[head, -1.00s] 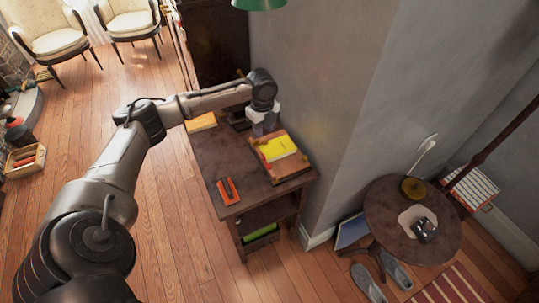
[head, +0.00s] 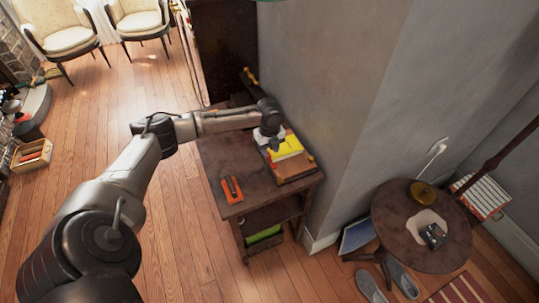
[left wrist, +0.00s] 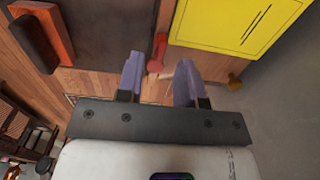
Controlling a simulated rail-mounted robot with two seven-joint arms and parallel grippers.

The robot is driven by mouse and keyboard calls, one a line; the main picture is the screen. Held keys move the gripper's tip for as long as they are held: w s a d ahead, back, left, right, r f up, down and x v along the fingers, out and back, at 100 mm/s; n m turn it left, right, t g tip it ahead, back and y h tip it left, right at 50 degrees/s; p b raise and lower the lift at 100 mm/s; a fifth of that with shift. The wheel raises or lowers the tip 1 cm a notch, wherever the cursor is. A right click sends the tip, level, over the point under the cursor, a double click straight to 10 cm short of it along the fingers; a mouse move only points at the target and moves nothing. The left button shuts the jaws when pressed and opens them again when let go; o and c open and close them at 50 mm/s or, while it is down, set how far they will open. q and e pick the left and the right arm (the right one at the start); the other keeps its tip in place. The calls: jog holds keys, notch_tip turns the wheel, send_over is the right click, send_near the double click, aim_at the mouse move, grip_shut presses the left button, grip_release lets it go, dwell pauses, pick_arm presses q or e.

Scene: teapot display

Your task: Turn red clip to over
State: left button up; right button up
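My left gripper (head: 272,143) is over the back edge of a yellow sheet (head: 286,150) on a wooden board (head: 296,172), on the dark table. In the left wrist view, its two purple fingers (left wrist: 157,76) are apart with nothing held between them. A small red piece, which looks like the red clip (left wrist: 157,52), shows just beyond the gap between the fingertips, beside the corner of the yellow sheet (left wrist: 235,25). I cannot tell whether a finger touches it. It cannot be made out in the head view. My right gripper is not in view.
An orange-red piece with a black block (head: 231,190) lies on the table's front left part. The grey wall (head: 340,100) stands close to the right of the board. A round side table (head: 415,225) stands further right.

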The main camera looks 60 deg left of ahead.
aim_at(271, 160)
pick_arm(q)
jog(key=shift+f, duration=1.25)
jog(key=shift+c, duration=0.2)
grip_shut()
